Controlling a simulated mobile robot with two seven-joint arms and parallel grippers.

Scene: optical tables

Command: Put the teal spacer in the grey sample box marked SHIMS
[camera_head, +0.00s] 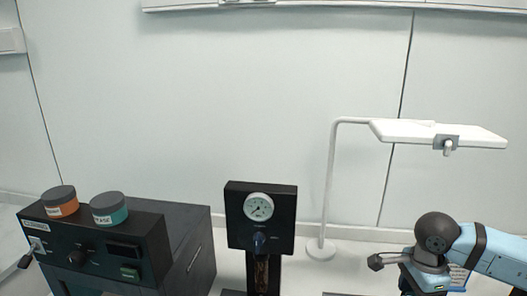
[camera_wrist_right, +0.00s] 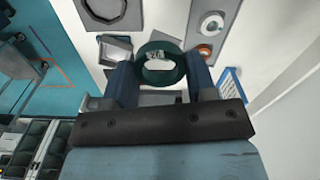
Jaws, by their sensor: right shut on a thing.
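In the right wrist view, a dark teal ring, the spacer (camera_wrist_right: 160,77), sits between the two blue fingers of my right gripper (camera_wrist_right: 161,65). The gripper is shut on the ring's sides, and I see through its hole. An open grey box (camera_wrist_right: 115,50) lies beyond the left finger, apart from the ring. No SHIMS marking is readable, so I cannot tell whether this is the marked box. In the head view my right arm is at the lower right, with its gripper out of sight. My left gripper is not in view.
In the head view, a dark instrument (camera_head: 105,245) carries an orange jar (camera_head: 61,207) and a teal jar (camera_head: 109,215). A gauge unit (camera_head: 262,215) and a white lamp (camera_head: 330,190) stand farther right. The wrist view shows a blue rack (camera_wrist_right: 232,84) and dark compartments (camera_wrist_right: 35,135).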

